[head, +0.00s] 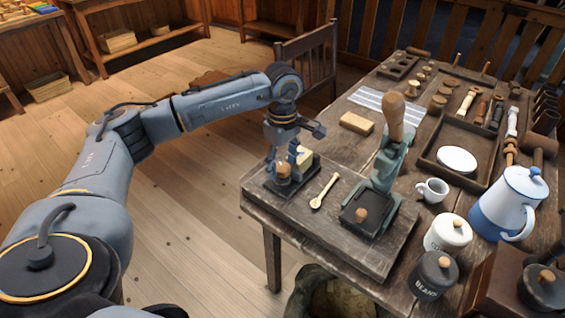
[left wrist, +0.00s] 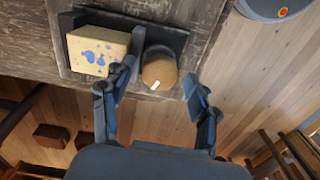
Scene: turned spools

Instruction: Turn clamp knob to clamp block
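The clamp (head: 312,170) is a dark fixture at the table's near left corner. Its round wooden knob (head: 284,172) faces the table edge; it also shows in the left wrist view (left wrist: 160,68), with a small white mark. A pale yellow block (head: 304,157) sits in the clamp behind the jaw, and its blue blotched top shows in the left wrist view (left wrist: 98,50). My left gripper (left wrist: 161,76) is open, with one finger on each side of the knob and a visible gap at the right finger. Contact at the left finger is unclear. My right gripper is out of view.
A wooden spoon (head: 324,191) lies right of the clamp. A green press (head: 385,165) with a wooden handle stands further right. A tan block (head: 356,123), a mug (head: 432,190) and a blue-white jug (head: 508,204) are also on the table. Open floor lies left of the table.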

